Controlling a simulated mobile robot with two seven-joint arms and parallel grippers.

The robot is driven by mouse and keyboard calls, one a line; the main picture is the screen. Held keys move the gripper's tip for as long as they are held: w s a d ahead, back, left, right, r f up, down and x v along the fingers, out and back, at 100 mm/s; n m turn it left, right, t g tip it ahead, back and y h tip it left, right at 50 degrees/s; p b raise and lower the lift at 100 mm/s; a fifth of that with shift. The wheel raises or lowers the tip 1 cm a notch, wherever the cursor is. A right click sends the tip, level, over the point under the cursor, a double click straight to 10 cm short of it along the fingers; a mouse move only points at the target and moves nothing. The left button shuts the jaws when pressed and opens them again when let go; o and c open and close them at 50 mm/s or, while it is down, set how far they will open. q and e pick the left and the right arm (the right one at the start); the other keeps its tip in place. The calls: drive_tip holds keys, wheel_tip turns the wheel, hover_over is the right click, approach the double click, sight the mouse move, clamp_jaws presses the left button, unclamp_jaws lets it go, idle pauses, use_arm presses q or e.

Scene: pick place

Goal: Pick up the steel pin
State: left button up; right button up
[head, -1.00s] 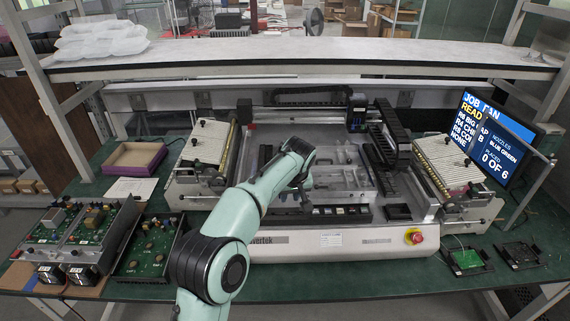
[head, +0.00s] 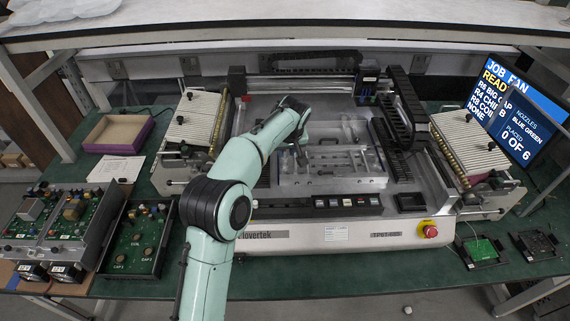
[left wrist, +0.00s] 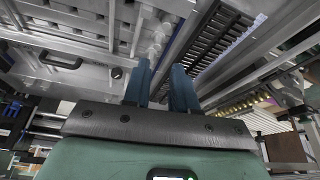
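I cannot pick out the steel pin for certain; small metal parts on the machine's bed (head: 335,165) are too fine to tell apart. My left gripper (head: 301,157) hangs over the left-middle part of this bed, behind the front row of buttons, and its fingers are small and dark there. In the left wrist view its two blue fingers (left wrist: 161,88) stand apart with nothing visible between them. The metal bed and rails (left wrist: 85,30) lie beyond the fingers. My right gripper is in neither view.
A black cable chain (head: 402,110) and ribbed feeder banks (head: 193,118) (head: 462,142) flank the bed. A red button (head: 429,230) sits at the front right. Left are a purple-edged tray (head: 118,132) and circuit boards (head: 65,222). A screen (head: 515,118) stands right.

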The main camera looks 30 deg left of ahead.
sight(285, 161)
use_arm(q)
drive_tip(key=x, duration=0.8)
drive_tip(key=shift+w+f+p, duration=0.15)
drive_tip(key=shift+w+p, duration=0.15)
drive_tip(key=shift+w, duration=0.05)
drive_tip(key=shift+s, duration=0.1)
clamp_jaws()
